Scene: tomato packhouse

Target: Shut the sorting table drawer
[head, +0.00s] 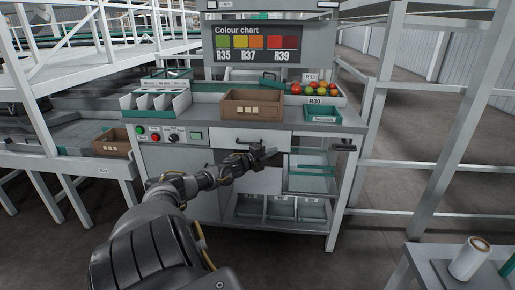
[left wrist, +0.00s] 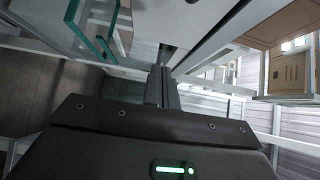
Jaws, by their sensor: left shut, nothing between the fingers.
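The sorting table (head: 350,118) stands ahead in the head view. A pale drawer front (head: 228,134) sits under its worktop, just behind my left gripper. I cannot tell from this angle how far the drawer stands out. My left gripper (head: 268,154) is shut and empty, in front of the table at about the drawer's lower edge; I cannot tell whether it touches the drawer. In the left wrist view its dark fingers (left wrist: 161,86) are together with nothing between them. A pale flat panel (left wrist: 175,20) lies beyond them. My right gripper is not in view.
A brown crate (head: 228,107), a green tray (head: 322,113) and several tomatoes (head: 318,88) are on the worktop. Glass panes (head: 312,170) and lower bins (head: 282,206) lie beneath. Railings flank the table.

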